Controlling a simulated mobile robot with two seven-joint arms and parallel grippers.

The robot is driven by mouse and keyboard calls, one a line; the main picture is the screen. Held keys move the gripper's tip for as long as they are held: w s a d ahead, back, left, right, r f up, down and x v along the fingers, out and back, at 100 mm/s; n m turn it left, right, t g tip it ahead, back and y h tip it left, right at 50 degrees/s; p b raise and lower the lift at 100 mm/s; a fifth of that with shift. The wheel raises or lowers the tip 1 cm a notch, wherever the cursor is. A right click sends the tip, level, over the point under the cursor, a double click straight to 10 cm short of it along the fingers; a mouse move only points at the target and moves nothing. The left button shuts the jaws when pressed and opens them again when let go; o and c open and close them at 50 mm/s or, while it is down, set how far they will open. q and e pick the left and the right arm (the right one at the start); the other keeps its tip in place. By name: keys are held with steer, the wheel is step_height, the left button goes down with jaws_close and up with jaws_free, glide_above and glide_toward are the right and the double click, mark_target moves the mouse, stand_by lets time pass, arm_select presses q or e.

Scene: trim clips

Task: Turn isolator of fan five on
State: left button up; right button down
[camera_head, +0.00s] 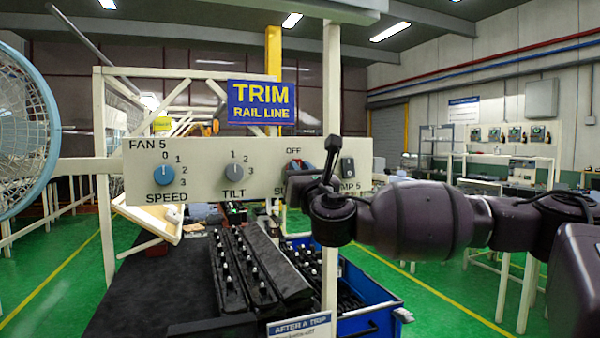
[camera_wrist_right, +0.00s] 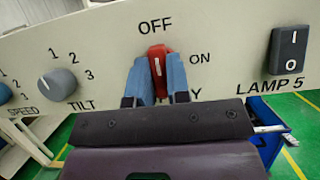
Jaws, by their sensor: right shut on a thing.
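The fan 5 panel (camera_head: 205,182) is a cream board facing me, with SPEED, TILT, isolator and LAMP 5 controls in a row. The isolator is a red knob (camera_wrist_right: 157,64) with OFF printed above it and ON to its right. Its white mark stands about upright, toward OFF. My right gripper (camera_wrist_right: 162,80) is shut on this knob, one blue finger on each side. In the head view the right gripper (camera_head: 298,170) hides most of the knob and its label. My left gripper is not in view.
The grey TILT knob (camera_wrist_right: 58,84) is left of the isolator, and the black LAMP 5 switch (camera_wrist_right: 288,50) is right of it. The blue SPEED knob (camera_head: 164,174) and the fan (camera_head: 25,125) are further left. Black trays (camera_head: 262,265) and a blue bin (camera_head: 372,300) sit below.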

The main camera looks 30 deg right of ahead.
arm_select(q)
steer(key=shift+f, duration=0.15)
arm_select(e)
steer(key=shift+m, duration=0.3)
arm_select(q)
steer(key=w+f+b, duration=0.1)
steer(key=b, duration=0.1)
steer(key=shift+b, duration=0.4)
arm_select(e)
steer(key=m+g+h, duration=0.1)
steer(key=m+g, duration=0.1)
steer(key=m, duration=0.5)
steer(key=m+g+h, duration=0.2)
steer(key=m, duration=0.5)
steer(key=m+g+h, duration=0.2)
steer(key=m+g, duration=0.1)
steer(key=m, duration=0.4)
steer(key=shift+r+m, duration=0.2)
steer(key=shift+m, duration=0.1)
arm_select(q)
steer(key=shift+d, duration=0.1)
arm_select(e)
steer(key=c, duration=1.1)
jaws_free()
steer(key=shift+w+f, duration=0.1)
